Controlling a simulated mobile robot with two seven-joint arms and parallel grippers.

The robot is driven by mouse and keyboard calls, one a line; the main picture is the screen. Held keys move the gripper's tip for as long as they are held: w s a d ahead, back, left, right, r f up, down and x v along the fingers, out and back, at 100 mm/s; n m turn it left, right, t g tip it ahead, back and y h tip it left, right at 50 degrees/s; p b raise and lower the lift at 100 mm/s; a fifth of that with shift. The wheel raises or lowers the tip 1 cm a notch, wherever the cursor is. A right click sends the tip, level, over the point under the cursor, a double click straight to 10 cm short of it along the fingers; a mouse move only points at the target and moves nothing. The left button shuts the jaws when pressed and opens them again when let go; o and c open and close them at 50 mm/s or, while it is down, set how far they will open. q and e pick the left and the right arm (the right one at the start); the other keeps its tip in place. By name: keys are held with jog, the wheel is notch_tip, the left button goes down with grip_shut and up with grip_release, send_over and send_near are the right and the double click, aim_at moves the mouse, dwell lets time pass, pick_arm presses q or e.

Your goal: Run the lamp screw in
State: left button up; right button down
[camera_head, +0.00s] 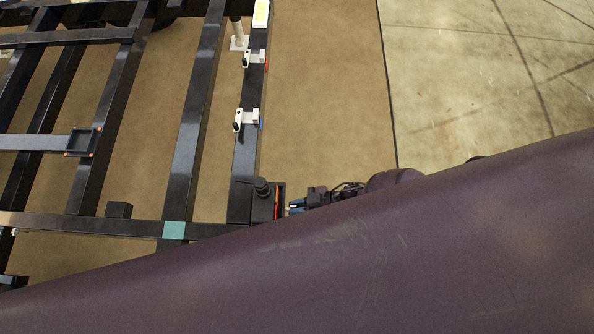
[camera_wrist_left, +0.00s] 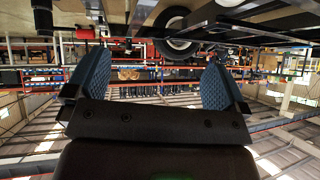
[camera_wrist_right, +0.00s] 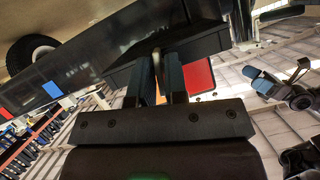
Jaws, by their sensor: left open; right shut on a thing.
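The lamp (camera_head: 262,208) is a black housing with a red and orange lens side, at the frame's near right corner in the head view. In the right wrist view its red face (camera_wrist_right: 198,78) shows beside my fingers. My right gripper (camera_head: 297,207) reaches it from the right. Its blue fingers are shut on a small pale piece, seemingly the lamp screw (camera_wrist_right: 157,60), under the dark housing. How deep the screw sits is hidden. My left gripper (camera_wrist_left: 152,78) is open and empty, away from the lamp; it seems to show at the right in the right wrist view.
The black beam frame (camera_head: 190,130) fills the left of the head view. Two white brackets with black tips (camera_head: 254,57) (camera_head: 248,118) stick out along its right beam. A teal patch (camera_head: 173,230) marks the near beam. Floor to the right is clear. A large dark surface hides the foreground.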

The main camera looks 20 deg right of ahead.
jog(key=shift+m+g+b, duration=0.3)
jog(key=shift+m+b, duration=0.1)
jog(key=shift+m, duration=0.1)
jog(key=c, duration=1.3)
grip_release()
jog(key=shift+d, duration=0.15)
jog(key=p+v, duration=0.2)
jog(key=v, duration=0.8)
jog(key=shift+d, duration=0.3)
